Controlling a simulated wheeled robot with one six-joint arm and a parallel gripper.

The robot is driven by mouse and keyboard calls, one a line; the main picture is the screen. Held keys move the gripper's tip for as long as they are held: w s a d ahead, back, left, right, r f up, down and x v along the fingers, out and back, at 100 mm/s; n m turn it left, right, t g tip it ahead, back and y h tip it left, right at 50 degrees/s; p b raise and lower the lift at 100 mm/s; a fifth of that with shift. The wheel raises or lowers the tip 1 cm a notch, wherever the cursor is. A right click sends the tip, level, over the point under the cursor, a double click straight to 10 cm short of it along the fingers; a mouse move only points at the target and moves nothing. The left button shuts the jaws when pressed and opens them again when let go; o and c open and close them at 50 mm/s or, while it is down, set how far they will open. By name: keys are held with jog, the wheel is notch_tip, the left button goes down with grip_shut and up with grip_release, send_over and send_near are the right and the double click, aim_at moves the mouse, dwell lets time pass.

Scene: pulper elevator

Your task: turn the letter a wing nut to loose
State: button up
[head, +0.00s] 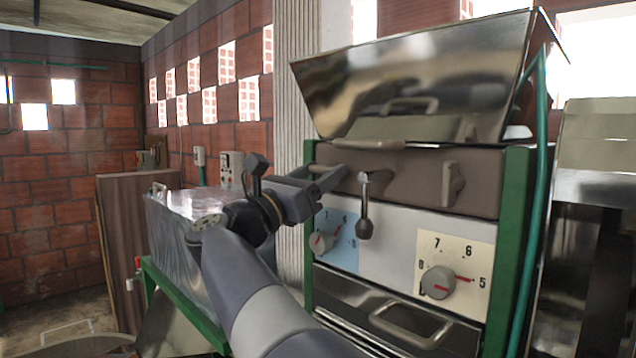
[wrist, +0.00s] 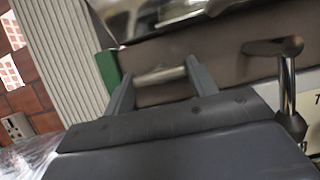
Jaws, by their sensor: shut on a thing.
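My gripper (head: 331,173) reaches the left end of the grey-brown front panel of the machine. In the wrist view its two fingers (wrist: 160,72) stand on either side of a pale, bar-shaped wing nut (wrist: 158,77) and are shut on it. The wing nut lies about level. In the head view the fingers mostly hide it. A second wing nut (head: 452,184) stands upright at the right of the same panel, apart from my gripper. No letter shows on either one.
A lever with a dark knob (head: 365,222) hangs just right of my gripper. Below are a dial on a blue plate (head: 323,241) and a dial on a cream plate (head: 438,282). A shiny hopper (head: 420,85) rises above. Green posts (head: 518,230) flank the panel.

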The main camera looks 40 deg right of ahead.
dwell(0.3)
jog(key=o, duration=1)
jog(key=b+v, duration=0.4)
jog(key=v, duration=0.7)
jog(key=shift+d, duration=0.1)
jog(key=p+x, duration=0.4)
jog(key=x, duration=0.7)
jog(key=shift+r, duration=0.2)
jog(key=shift+f+p, duration=0.1)
jog(key=shift+p, duration=0.45)
